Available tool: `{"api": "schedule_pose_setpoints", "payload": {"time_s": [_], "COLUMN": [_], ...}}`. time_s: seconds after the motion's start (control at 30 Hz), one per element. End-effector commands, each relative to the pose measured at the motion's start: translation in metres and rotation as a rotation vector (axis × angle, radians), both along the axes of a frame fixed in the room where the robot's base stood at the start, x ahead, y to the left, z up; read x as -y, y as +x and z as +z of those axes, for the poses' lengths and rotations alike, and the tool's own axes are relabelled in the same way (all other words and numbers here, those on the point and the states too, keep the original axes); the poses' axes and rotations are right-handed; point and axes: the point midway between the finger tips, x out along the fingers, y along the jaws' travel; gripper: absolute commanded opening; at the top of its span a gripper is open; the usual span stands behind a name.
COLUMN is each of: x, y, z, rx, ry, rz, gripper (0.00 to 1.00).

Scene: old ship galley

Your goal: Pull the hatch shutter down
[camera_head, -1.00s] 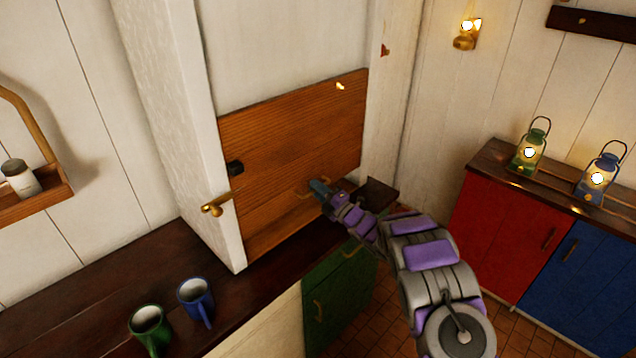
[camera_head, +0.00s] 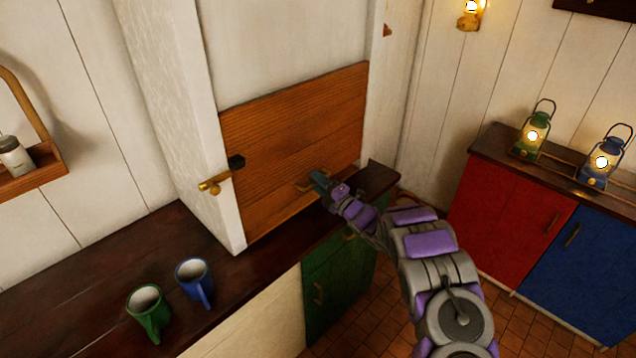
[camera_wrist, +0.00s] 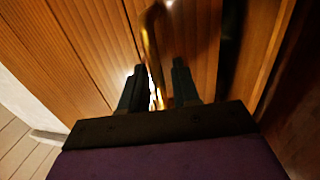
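The hatch shutter (camera_head: 290,125) is a brown wooden panel set in a white frame. It covers the lower part of the hatch, down near the dark counter, and pale surface shows above it. A small brass handle (camera_head: 303,187) is low on the shutter. My gripper (camera_head: 319,183) is at this handle.
A green mug (camera_head: 149,312) and a blue mug (camera_head: 195,283) stand on the dark counter (camera_head: 90,285) at left. A green cabinet (camera_head: 335,285) is below my arm. Red and blue cabinets at right carry a green lantern (camera_head: 532,135) and a blue lantern (camera_head: 603,162).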

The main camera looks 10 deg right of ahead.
Motion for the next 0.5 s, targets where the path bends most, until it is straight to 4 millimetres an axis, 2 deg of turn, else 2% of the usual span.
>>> {"api": "schedule_pose_setpoints", "payload": {"time_s": [0.27,0.37,0.5], "x": [0.003,0.011,0.027], "y": [-0.004,-0.012,-0.033], "z": [-0.001,-0.004,-0.008], "rx": [-0.002,-0.005,-0.004], "ry": [0.0,-0.002,0.001], "rz": [-0.001,-0.004,-0.005], "gripper": [0.31,0.31,0.31]}}
